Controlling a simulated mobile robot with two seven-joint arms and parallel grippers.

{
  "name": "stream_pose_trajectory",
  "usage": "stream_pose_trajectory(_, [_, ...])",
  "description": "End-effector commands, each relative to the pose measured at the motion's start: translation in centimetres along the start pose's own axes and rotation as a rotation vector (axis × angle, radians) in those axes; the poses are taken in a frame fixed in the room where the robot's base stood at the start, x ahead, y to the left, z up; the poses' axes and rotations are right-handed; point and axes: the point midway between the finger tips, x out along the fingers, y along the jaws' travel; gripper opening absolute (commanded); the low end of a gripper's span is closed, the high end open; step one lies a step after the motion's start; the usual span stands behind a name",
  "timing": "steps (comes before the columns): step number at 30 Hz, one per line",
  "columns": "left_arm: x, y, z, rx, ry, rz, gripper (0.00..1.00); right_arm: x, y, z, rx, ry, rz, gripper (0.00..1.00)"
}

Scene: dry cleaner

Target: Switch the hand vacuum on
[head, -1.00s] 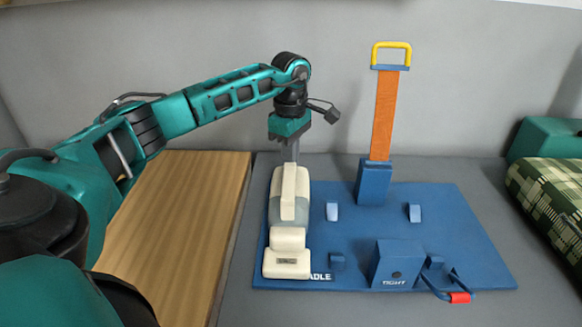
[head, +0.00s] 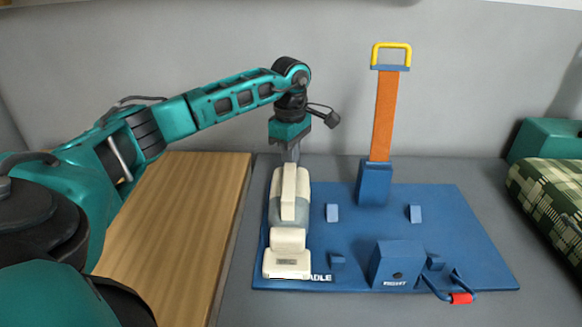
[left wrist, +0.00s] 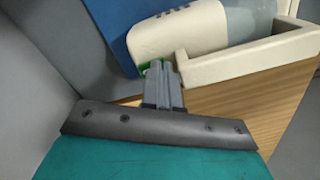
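The hand vacuum (head: 290,204) is cream with a grey-blue middle and lies in a cream cradle (head: 286,268) at the left end of a blue board. It also shows in the left wrist view (left wrist: 190,32), beside the cradle's cream wall (left wrist: 250,57). My left gripper (head: 290,157) points down at the vacuum's far end. In the left wrist view its fingers (left wrist: 158,70) are together, with nothing visible between them. A small green part (left wrist: 146,68) shows at the fingertips, partly hidden by them; contact is hard to tell. My right gripper is out of view.
The blue board (head: 450,225) carries an upright orange strap (head: 385,115) with a yellow handle, small blue blocks, and a box with a red-gripped loop (head: 461,298). A wooden panel (head: 175,215) lies left. A plaid roll (head: 550,195) is at right.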

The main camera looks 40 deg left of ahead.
Motion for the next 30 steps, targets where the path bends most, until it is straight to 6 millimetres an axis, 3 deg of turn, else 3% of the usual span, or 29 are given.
stream_pose_trajectory(3, [0.4, -0.2, 0.0, 0.0, 0.002, -0.009, 0.0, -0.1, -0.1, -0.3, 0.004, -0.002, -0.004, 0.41])
stream_pose_trajectory(8, [-1.4, -0.1, 0.0, 0.0, 0.002, -0.008, 0.0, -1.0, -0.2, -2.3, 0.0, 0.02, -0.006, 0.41])
stream_pose_trajectory(16, [-3.7, -0.1, 0.0, 0.0, 0.001, -0.006, 0.0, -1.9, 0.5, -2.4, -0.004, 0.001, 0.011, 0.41])
stream_pose_trajectory(30, [-6.9, -0.1, 0.0, 0.0, 0.001, -0.005, 0.0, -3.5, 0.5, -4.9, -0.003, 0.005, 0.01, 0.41])
